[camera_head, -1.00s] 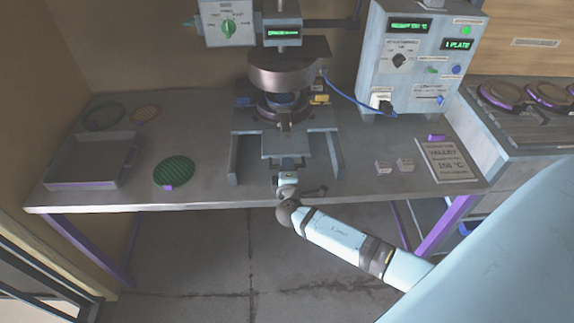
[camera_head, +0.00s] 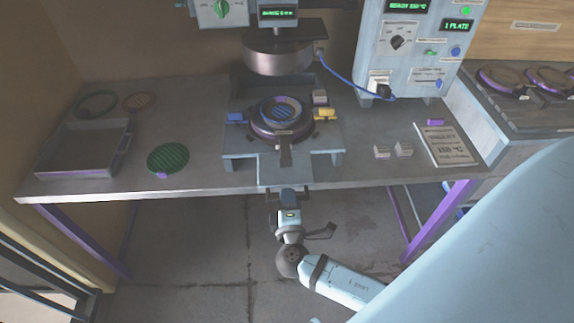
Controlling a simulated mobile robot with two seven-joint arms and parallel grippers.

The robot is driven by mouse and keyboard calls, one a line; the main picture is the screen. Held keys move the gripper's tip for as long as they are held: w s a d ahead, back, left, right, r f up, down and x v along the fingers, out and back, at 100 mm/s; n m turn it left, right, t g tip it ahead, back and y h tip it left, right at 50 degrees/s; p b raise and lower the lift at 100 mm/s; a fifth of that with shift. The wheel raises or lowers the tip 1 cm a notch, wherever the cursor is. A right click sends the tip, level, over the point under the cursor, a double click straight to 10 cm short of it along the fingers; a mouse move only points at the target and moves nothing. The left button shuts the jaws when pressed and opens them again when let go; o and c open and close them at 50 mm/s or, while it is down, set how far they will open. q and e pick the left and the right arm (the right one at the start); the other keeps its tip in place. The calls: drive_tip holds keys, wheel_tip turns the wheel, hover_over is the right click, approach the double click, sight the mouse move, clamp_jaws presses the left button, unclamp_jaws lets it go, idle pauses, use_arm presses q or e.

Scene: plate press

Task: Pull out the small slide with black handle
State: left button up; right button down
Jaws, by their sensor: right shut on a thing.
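The slide (camera_head: 271,168) is a pale grey plate on the press bed, and its front tongue reaches the table's front edge. A round dark mould with a ribbed blue-grey disc (camera_head: 281,112) sits on the bed, in front of and below the raised press head (camera_head: 284,60). My right gripper (camera_head: 288,198) is at the end of the tongue, just past the table edge, shut on the dark handle (camera_head: 273,195), which is mostly hidden by the jaws. My left gripper is out of view.
A blue clip (camera_head: 234,117) and a yellow clip (camera_head: 326,114) flank the mould. A green disc (camera_head: 168,157) and a grey tray (camera_head: 75,160) lie left. A control box (camera_head: 418,45) stands behind.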

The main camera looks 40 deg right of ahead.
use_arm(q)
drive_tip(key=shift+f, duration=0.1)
use_arm(e)
drive_tip(key=shift+s+a, duration=0.15)
drive_tip(key=shift+s, duration=0.05)
drive_tip(key=c, duration=1.2)
unclamp_jaws()
drive_tip(key=shift+o, duration=0.2)
